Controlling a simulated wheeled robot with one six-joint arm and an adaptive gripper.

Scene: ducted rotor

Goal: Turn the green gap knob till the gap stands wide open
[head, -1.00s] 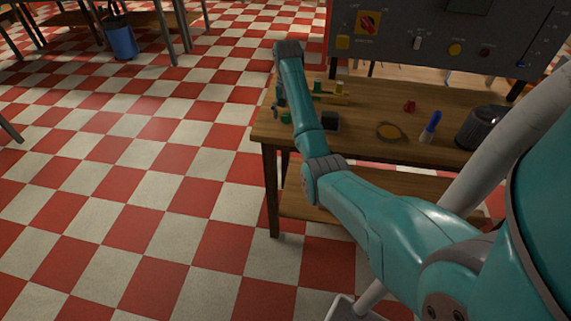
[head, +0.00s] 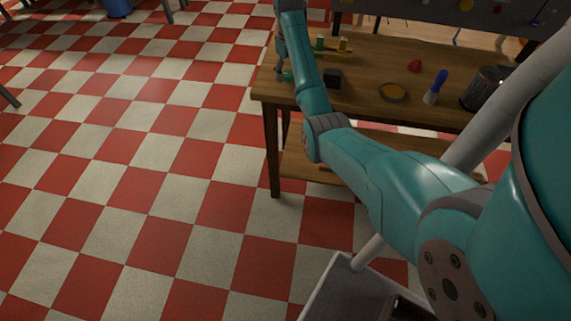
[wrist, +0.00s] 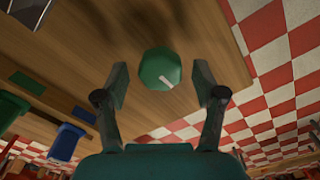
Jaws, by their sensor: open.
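The green knob (wrist: 160,72) sits in the middle of the wrist view, round with faceted sides, with a short white mark pointing to the lower right. My gripper (wrist: 160,84) is open, with one finger on each side of the knob and a space between each finger and the knob. In the head view a bit of green (head: 287,76) shows beside my arm at the workbench's left end. The gap itself cannot be made out in either view.
The wooden workbench (head: 360,110) holds a black block (head: 332,79), an amber disc (head: 392,92), a red piece (head: 415,66), a blue-handled tool (head: 436,86) and a dark ribbed cylinder (head: 486,88). A dark panel stands behind. Checkered floor (head: 130,160) lies open to the left.

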